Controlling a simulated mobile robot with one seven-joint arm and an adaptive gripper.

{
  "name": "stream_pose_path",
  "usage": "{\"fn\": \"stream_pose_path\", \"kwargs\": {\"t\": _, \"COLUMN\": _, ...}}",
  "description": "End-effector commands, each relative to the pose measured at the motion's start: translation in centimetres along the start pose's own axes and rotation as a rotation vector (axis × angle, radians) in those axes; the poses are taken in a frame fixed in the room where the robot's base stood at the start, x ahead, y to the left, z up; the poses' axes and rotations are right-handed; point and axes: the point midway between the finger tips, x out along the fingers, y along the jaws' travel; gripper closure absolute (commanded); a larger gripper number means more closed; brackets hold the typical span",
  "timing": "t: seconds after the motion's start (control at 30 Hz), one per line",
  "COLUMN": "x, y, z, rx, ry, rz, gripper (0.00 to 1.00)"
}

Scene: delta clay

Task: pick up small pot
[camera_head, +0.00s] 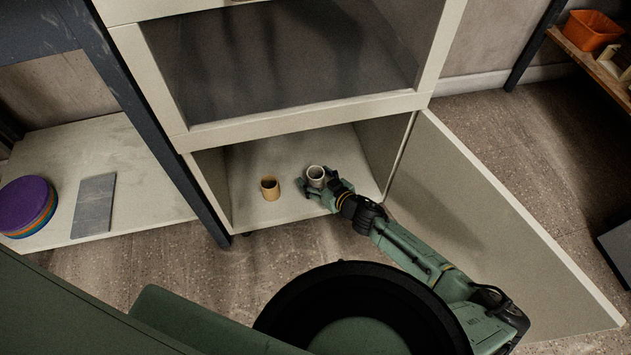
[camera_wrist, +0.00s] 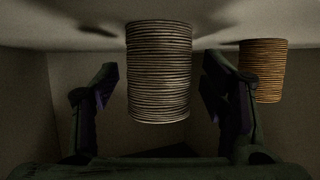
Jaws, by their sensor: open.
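Two small pots stand upright on the floor of the low open cabinet compartment. The pale grey ribbed pot (camera_head: 316,174) is on the right, and the tan pot (camera_head: 270,188) is to its left. My gripper (camera_head: 315,186) is at the grey pot, with its fingers open around it. In the wrist view, which looks upside down, the grey pot (camera_wrist: 158,85) is between my two spread fingers (camera_wrist: 160,72), with a visible gap on each side. The tan ribbed pot (camera_wrist: 263,70) shows there outside the right finger. Neither pot is held.
The cabinet floor (camera_head: 248,158) is bare around the pots. The compartment's side walls and upper shelf edge (camera_head: 300,118) enclose it. An open door (camera_head: 490,225) stands to the right of my arm. Stacked coloured discs (camera_head: 27,205) and a grey slab (camera_head: 94,205) lie on a left shelf.

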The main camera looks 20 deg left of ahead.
Motion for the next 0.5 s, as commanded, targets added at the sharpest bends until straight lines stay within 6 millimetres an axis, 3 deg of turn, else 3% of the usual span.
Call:
{"fn": "stream_pose_path", "kwargs": {"t": 0.3, "x": 0.63, "y": 0.08, "z": -0.03, "rx": 0.000, "ry": -0.001, "rz": 0.002, "gripper": 0.33}}
{"fn": "stream_pose_path", "kwargs": {"t": 0.5, "x": 0.62, "y": 0.06, "z": -0.02, "rx": 0.000, "ry": -0.001, "rz": 0.002, "gripper": 0.47}}
